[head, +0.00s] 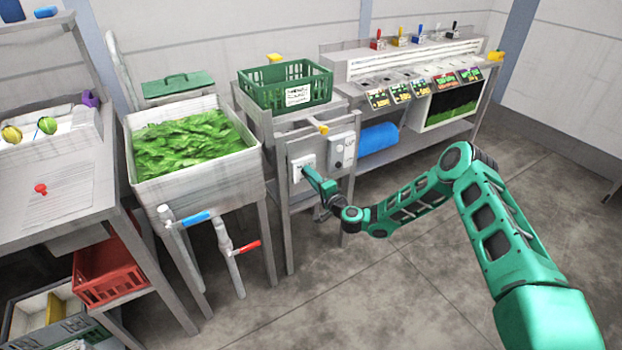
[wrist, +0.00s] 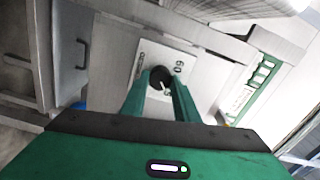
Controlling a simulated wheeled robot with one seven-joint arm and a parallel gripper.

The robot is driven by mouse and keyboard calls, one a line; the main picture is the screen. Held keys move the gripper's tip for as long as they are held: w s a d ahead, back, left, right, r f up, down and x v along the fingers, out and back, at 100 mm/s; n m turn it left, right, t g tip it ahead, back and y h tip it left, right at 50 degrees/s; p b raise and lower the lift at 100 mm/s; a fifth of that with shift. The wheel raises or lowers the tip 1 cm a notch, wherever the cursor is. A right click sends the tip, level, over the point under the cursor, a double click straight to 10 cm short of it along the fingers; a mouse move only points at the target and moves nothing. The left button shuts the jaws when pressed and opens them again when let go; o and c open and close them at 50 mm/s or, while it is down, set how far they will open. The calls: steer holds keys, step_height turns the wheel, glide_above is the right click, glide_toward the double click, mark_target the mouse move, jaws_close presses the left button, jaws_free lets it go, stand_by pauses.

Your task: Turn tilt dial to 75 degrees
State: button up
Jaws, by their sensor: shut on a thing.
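The tilt dial (wrist: 159,77) is a dark round knob with a light pointer mark, on a pale square plate (wrist: 150,58) with printed numbers, of which "60" reads to the right of the knob. My gripper (wrist: 159,84) is shut on the dial, with a green finger on either side of it. In the head view my gripper (head: 308,174) reaches the pale plate (head: 301,166) on the front panel of the grey stand. There the gripper hides the dial. The exact angle the pointer shows is too small to tell.
A second panel box (head: 342,150) sits right of the plate, with a yellow piece (head: 324,129) above. A green crate (head: 286,86) stands on top. The sink of greens (head: 190,145) is at left, with blue (head: 196,217) and red (head: 246,246) valve handles below. Open floor lies in front.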

steer(key=o, duration=1.1)
steer(key=shift+w+d+f, duration=0.1)
steer(key=shift+d+f, duration=0.2)
steer(key=shift+d, duration=0.05)
steer(key=shift+c, duration=0.2)
steer(key=shift+a+r, duration=0.1)
steer(key=shift+r, duration=0.05)
steer(key=v, duration=1)
steer(key=shift+s+d, duration=0.3)
